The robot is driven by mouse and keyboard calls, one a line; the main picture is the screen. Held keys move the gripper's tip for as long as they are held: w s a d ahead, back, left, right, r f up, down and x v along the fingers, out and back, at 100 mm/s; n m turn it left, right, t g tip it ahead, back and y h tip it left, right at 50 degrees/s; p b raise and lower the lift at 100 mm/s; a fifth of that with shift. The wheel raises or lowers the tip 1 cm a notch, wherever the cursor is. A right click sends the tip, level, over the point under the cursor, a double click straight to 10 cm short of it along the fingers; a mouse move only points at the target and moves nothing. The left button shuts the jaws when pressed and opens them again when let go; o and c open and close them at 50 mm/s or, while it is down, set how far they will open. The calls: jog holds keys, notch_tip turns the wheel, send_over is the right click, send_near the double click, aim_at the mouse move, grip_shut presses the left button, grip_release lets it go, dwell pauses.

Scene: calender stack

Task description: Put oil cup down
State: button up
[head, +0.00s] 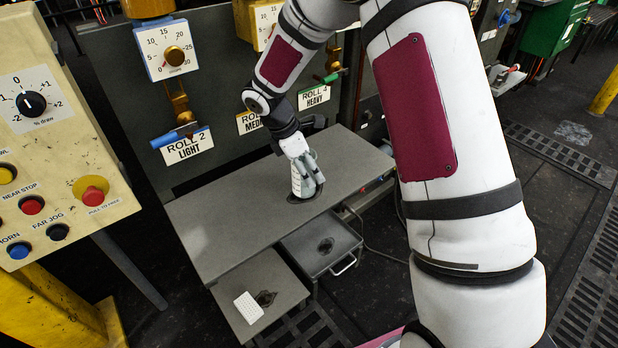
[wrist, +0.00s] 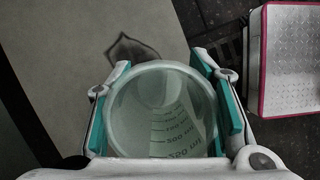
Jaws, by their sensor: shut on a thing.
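The oil cup (wrist: 160,112) is a clear, pale cup with dark graduation marks; in the wrist view I look down into its open mouth. My gripper (wrist: 161,68) is shut on it, with one teal-lined finger on each side. In the head view my gripper (head: 304,168) holds the cup (head: 302,187) roughly upright over the right part of the grey table (head: 225,220). I cannot tell whether its base touches the top. A dark stain shows by the cup's base, and in the wrist view it lies just beyond the rim (wrist: 135,48).
A lower grey shelf (head: 240,290) holds a white block (head: 248,307). An open drawer (head: 318,248) sits beside it. Behind stand machine panels with dials and roll signs (head: 187,146). A yellow control panel (head: 50,150) is at left. The table's left part is clear.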

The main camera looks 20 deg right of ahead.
jog(key=shift+w+d, duration=0.1)
jog(key=shift+w, duration=0.25)
notch_tip(320, 180, down, 4)
jog(key=shift+r+b, duration=0.1)
jog(key=shift+b, duration=0.55)
jog(key=shift+r, duration=0.1)
jog(key=o, duration=0.7)
jog(key=shift+f, duration=0.2)
jog(key=o, duration=0.4)
jog(key=shift+o, duration=0.2)
jog(key=shift+r, duration=0.1)
